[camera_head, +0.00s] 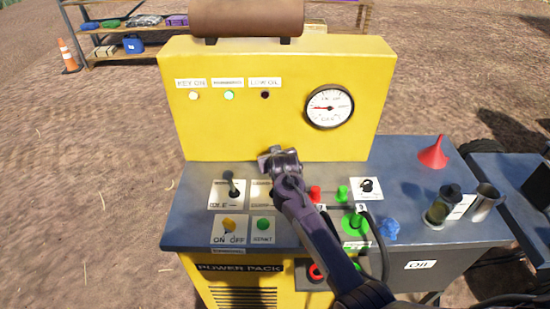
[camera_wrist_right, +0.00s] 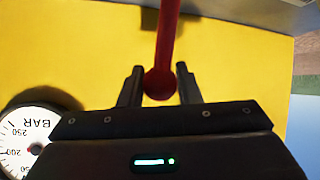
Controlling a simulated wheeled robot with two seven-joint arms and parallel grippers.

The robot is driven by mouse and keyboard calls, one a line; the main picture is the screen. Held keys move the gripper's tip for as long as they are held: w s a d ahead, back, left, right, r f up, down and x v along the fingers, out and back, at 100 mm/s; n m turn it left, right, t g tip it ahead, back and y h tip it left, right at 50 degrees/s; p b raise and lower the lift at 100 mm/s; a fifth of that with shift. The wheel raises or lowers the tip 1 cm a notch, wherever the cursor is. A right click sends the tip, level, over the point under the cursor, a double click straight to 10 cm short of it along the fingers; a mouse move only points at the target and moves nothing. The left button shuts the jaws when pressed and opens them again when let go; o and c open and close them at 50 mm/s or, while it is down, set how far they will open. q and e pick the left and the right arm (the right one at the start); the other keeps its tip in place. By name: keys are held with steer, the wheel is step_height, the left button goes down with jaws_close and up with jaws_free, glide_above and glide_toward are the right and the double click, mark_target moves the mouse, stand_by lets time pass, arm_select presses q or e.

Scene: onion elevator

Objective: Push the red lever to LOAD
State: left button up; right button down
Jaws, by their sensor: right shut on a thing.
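The red lever (camera_wrist_right: 166,42) shows in the right wrist view as a red rod with a round red knob, against the yellow panel. Its knob is between the two dark fingers of my right gripper (camera_wrist_right: 159,82), which is shut on it. In the head view my right gripper (camera_head: 279,157) is over the back of the blue console top, in front of the yellow panel (camera_head: 230,130). There the gripper and arm hide the lever. A partly covered label plate (camera_head: 258,193) shows beside the gripper; I cannot read LOAD on it. My left gripper is not in view.
A black IDLE lever (camera_head: 233,185) stands left of my gripper. Below are a yellow ON/OFF switch (camera_head: 228,224) and a green button (camera_head: 263,224). To the right are hose couplings, a blue cap (camera_head: 389,228), a red funnel (camera_head: 434,153) and a cup (camera_head: 486,202).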

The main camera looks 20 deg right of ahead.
steer(key=shift+w+d, duration=0.1)
steer(key=shift+w, duration=0.05)
steer(key=c, duration=1.5)
jaws_free()
steer(key=o, duration=0.4)
steer(key=shift+w, duration=0.1)
steer(key=shift+f, duration=0.1)
steer(key=b+v, duration=0.1)
steer(key=v, duration=0.7)
steer(key=shift+f, duration=0.1)
